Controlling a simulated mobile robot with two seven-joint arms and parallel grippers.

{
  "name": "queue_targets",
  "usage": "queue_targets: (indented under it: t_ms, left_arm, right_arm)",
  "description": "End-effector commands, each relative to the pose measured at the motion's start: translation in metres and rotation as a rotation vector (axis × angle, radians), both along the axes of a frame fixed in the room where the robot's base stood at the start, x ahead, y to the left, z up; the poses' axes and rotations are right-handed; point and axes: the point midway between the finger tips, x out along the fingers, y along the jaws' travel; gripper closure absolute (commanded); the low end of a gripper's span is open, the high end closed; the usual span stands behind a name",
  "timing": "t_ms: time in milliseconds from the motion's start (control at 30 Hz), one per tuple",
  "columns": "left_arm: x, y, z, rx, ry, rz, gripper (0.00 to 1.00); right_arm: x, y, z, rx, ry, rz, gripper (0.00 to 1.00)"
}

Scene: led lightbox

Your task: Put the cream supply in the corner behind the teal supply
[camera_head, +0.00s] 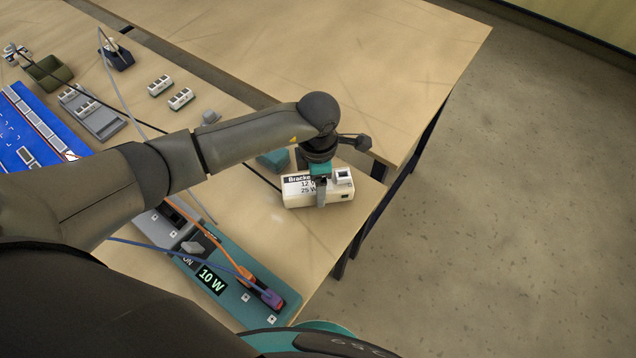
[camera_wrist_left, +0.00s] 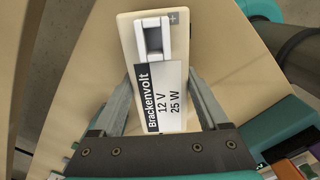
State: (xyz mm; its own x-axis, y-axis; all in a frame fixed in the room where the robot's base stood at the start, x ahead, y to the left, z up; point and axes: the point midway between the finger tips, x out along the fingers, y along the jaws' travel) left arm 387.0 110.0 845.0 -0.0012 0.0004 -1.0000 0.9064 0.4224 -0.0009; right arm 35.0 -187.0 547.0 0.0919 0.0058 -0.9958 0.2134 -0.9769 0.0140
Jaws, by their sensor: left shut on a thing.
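The cream supply (camera_head: 337,192) is a box labelled Brackenvolt, 12 V, 25 W, at the right end of the near table. My left gripper (camera_head: 320,190) is over it from above. In the left wrist view the fingers (camera_wrist_left: 160,105) are shut on both long sides of the cream supply (camera_wrist_left: 127,40), across its label. It looks level; I cannot tell whether it touches the table. My right gripper is not in view.
A teal panel (camera_head: 232,304) with a 10 W display and orange and purple plugs lies in front. The near table (camera_head: 300,255) ends close right of the cream supply. A second table (camera_head: 400,50) stands behind a gap. Cables run at left.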

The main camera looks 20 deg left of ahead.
Motion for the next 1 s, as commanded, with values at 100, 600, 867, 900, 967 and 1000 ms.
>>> queue_targets:
  t_ms: [100, 600, 867, 900, 967, 1000]
  left_arm:
    - [0.0012, -0.0004, -0.0037, -0.001, -0.003, 0.0, 1.0]
    - [0.0004, 0.0002, -0.0066, 0.0, -0.001, 0.0, 0.04]
    - [0.0004, 0.0002, -0.0064, 0.0, -0.001, 0.001, 0.0]
    - [0.0003, 0.0001, -0.0056, 0.0, -0.001, 0.001, 0.0]
    - [0.0002, 0.0, -0.0034, 0.0, -0.001, 0.001, 0.0]
    - [0.0008, 0.0, -0.0001, 0.0, -0.002, 0.0, 0.0]
  right_arm:
    - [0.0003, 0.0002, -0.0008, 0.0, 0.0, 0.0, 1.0]
    - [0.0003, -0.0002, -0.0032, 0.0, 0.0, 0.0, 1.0]
    - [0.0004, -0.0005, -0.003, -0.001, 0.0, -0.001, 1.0]
    - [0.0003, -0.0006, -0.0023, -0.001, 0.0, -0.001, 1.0]
    - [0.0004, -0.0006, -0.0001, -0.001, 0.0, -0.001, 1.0]
    - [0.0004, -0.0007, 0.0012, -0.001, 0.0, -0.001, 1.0]
